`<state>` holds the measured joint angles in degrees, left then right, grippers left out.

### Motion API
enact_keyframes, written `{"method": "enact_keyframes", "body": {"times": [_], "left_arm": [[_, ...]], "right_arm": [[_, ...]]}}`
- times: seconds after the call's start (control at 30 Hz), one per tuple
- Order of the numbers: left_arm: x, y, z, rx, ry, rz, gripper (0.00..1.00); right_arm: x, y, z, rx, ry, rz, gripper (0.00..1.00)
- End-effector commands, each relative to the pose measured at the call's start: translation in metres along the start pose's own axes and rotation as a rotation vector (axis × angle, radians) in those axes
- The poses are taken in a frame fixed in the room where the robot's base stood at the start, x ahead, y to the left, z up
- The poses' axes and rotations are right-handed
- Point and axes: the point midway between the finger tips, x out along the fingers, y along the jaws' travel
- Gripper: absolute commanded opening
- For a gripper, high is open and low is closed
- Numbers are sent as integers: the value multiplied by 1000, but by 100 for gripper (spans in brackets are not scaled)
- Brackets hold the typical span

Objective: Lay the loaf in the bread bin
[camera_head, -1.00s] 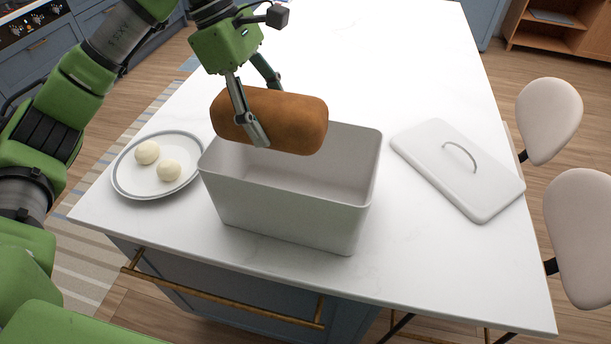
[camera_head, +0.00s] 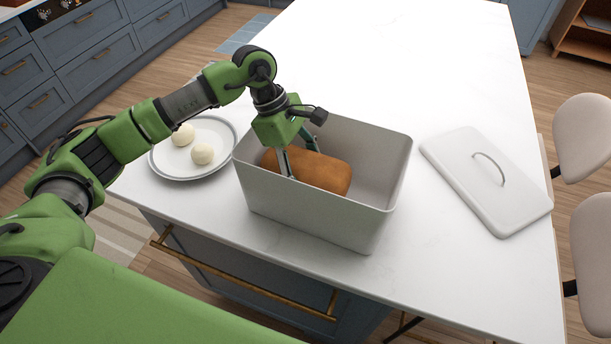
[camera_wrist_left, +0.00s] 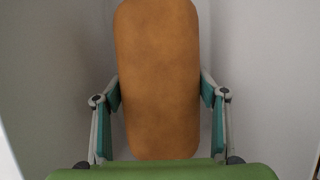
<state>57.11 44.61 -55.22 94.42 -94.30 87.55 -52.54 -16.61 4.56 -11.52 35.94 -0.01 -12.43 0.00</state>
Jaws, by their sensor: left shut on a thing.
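The brown loaf (camera_head: 322,174) is down inside the open bread bin (camera_head: 318,213), a light grey box on the white counter. My left gripper (camera_head: 299,165) reaches into the bin from above and is shut on the loaf. In the left wrist view the loaf (camera_wrist_left: 158,80) lies between the two fingers, with the grey bin walls around it. The near wall hides the loaf's underside, so I cannot tell if it touches the bin floor. The bin's lid (camera_head: 488,182) lies flat on the counter to the right. My right gripper is not in view.
Pale chairs (camera_head: 585,138) stand beyond the counter's right edge. The counter (camera_head: 400,60) behind the bin is clear.

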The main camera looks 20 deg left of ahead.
Motion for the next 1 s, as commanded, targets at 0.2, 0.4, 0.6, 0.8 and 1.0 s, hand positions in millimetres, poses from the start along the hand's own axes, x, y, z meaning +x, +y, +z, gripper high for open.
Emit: {"method": "enact_keyframes", "body": {"times": [0.2, 0.4, 0.6, 0.8, 1.0], "left_arm": [[25, -1, -10, -2, -1, -2, 31], [31, 0, -13, 0, 0, 2, 31], [34, 0, -14, -1, 1, -1, 71], [33, 0, -14, -1, 1, -1, 82], [32, 0, -14, -1, 1, -1, 82]], "right_arm": [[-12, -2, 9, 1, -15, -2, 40], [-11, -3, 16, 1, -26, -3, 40], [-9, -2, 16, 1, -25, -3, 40], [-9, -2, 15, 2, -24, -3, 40], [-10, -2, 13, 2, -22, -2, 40]]}}
